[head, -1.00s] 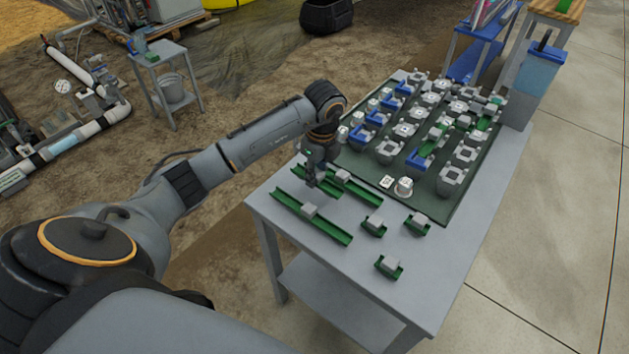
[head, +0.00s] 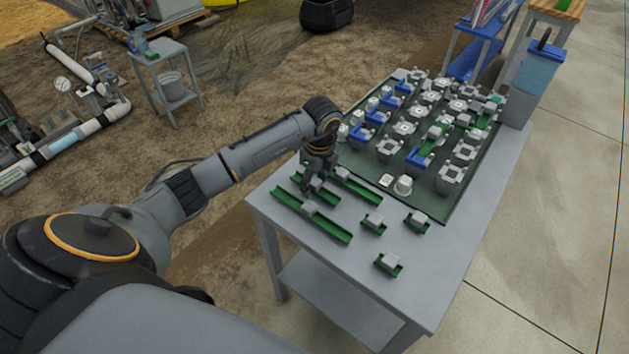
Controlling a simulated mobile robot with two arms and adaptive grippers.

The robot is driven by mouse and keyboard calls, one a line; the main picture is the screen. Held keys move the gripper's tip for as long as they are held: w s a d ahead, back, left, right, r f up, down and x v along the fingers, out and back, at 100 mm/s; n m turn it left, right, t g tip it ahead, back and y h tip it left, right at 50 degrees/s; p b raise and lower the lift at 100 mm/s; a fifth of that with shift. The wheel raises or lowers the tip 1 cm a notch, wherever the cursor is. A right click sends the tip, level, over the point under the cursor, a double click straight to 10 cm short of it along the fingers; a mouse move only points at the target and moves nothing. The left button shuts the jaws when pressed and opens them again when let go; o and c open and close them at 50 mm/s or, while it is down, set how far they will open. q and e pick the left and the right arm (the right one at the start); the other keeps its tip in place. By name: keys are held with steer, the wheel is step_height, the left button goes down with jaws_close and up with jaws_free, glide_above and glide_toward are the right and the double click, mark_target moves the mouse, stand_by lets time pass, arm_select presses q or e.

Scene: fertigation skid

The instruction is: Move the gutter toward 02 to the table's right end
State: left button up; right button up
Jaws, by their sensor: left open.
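Three longer green gutters with grey blocks lie on the near left part of the grey table (head: 450,262). The longest gutter (head: 333,232) is nearest the front. A second gutter (head: 328,196) lies behind it, partly hidden by my left gripper (head: 311,183). A third gutter (head: 365,188) lies to its right, near a small white card (head: 386,181) whose print is too small to read surely. My left gripper points down, open, at the second gutter's grey block; I cannot tell whether it touches. My right gripper is out of view.
Three short green gutter pieces with grey blocks, one of them at the front (head: 388,264), lie on the table. A dark green mat (head: 440,207) holds several grey and blue fittings. A white cup (head: 403,185) stands on the mat's near edge. The table's near right part is bare.

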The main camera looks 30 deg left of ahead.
mark_target(318, 183)
arm_select(q)
step_height(318, 183, up, 12)
steer(key=d, duration=0.1)
stand_by(0.4)
stand_by(0.4)
